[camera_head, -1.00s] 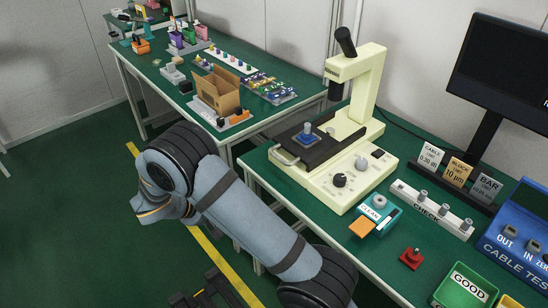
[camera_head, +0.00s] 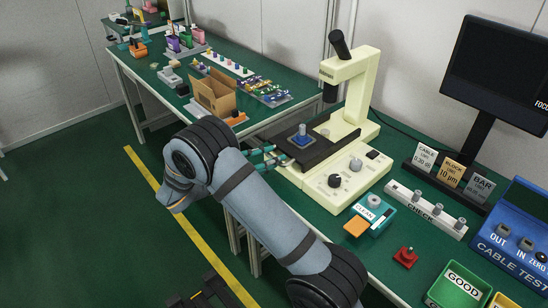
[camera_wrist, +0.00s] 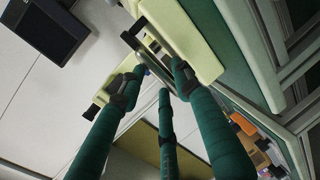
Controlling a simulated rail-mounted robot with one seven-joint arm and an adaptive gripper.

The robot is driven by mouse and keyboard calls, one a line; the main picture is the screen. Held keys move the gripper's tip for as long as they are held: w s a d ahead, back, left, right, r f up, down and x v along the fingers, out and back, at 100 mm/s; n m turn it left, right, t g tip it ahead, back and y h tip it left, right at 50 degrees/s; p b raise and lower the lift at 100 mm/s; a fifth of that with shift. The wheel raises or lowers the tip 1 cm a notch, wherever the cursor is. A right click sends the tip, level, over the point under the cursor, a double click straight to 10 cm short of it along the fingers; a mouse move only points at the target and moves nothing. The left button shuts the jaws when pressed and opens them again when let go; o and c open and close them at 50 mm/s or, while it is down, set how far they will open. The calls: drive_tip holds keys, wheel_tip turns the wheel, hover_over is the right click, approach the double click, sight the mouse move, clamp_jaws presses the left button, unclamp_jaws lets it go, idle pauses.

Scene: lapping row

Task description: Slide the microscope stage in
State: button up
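The cream microscope (camera_head: 355,100) stands on the green bench, also seen in the wrist view (camera_wrist: 190,35). Its black stage (camera_head: 318,150) sticks out of the base toward the left, with a blue block with a grey top (camera_head: 302,139) on it. My gripper (camera_head: 273,156) is at the stage's outer end, by the pull handle, which its fingers mostly cover. In the wrist view my gripper (camera_wrist: 158,80) shows teal fingers spread apart, pointing at the stage end. I cannot tell whether any finger touches the handle.
A teal CLEAN box (camera_head: 372,212), a white CHECK rack (camera_head: 425,208) and a red part (camera_head: 405,257) lie to the right. A monitor (camera_head: 500,70) stands behind. A second bench with a cardboard box (camera_head: 214,93) is at the left, with a narrow gap between the benches.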

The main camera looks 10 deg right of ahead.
drive_tip(key=shift+x, duration=0.85)
drive_tip(key=c, duration=0.3)
drive_tip(key=shift+a, duration=0.1)
clamp_jaws()
